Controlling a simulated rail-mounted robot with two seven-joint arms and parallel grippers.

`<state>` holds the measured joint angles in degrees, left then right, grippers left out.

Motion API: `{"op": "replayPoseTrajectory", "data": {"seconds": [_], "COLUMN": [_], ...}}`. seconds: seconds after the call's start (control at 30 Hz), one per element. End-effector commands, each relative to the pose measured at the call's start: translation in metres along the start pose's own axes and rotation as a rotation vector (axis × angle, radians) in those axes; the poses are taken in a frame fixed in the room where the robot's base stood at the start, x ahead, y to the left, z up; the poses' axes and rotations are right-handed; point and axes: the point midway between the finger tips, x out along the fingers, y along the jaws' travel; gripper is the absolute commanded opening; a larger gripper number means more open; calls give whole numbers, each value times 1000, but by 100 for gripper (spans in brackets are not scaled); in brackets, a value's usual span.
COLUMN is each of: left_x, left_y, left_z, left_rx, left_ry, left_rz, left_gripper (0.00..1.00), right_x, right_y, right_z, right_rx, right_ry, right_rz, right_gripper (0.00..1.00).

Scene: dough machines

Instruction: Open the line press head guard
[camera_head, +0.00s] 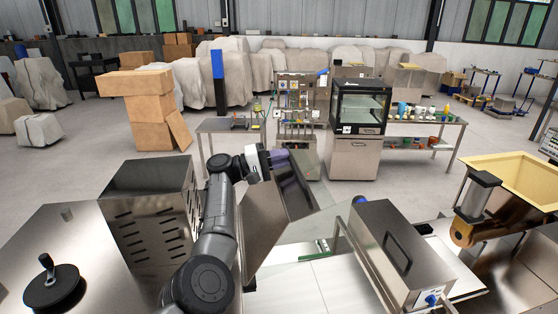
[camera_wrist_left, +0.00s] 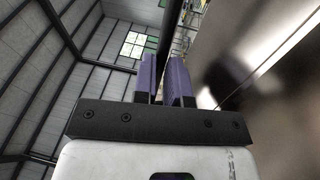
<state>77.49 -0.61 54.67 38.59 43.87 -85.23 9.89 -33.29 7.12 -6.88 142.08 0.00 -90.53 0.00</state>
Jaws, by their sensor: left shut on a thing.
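The line press head guard appears to be the steel panel (camera_head: 296,192) standing tilted up at the centre of the head view. My left gripper (camera_head: 279,158) is at its upper left corner, with its purple fingers at the panel's edge. In the left wrist view, the fingers of the left gripper (camera_wrist_left: 167,80) are closed around a thin dark edge, and the shiny panel (camera_wrist_left: 270,75) fills the right side. The exact grip spot is partly hidden by the fingers. My right gripper is not in view.
A slotted steel box (camera_head: 150,215) stands left of my left arm. A steel housing with a black handle (camera_head: 400,255) is at the front right, beside a yellow hopper (camera_head: 515,180). A glass-fronted cabinet (camera_head: 358,110) and side tables stand behind, across open floor.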

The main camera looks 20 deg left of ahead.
Motion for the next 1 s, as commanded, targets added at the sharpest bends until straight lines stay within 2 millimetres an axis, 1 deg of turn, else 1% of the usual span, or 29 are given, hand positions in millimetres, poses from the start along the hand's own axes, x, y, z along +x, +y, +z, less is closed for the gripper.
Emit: {"op": "replayPoseTrajectory", "data": {"seconds": [0.17, 0.2, 0.47, 0.77, 0.87, 0.97, 1.0], "left_x": [-1, -1, -1, 0, 1, 3, 4], "left_y": [1, 1, 0, 2, 10, 25, 33], "left_z": [-1, -1, -1, 0, -1, -1, -1], "left_rx": [1, 1, 0, 1, 3, 5, 6], "left_ry": [5, 5, 3, 2, 2, 2, 2], "left_rz": [0, 0, -1, -1, 0, 1, 2], "left_gripper": [0, 13, 38, 38, 38, 38, 38], "right_x": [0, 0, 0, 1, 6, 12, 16], "right_y": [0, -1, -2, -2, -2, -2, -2], "right_z": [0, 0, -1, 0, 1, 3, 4], "right_rx": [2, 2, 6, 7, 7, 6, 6], "right_ry": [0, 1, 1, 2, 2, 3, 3], "right_rz": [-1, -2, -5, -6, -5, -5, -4], "right_gripper": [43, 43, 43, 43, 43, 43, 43]}}
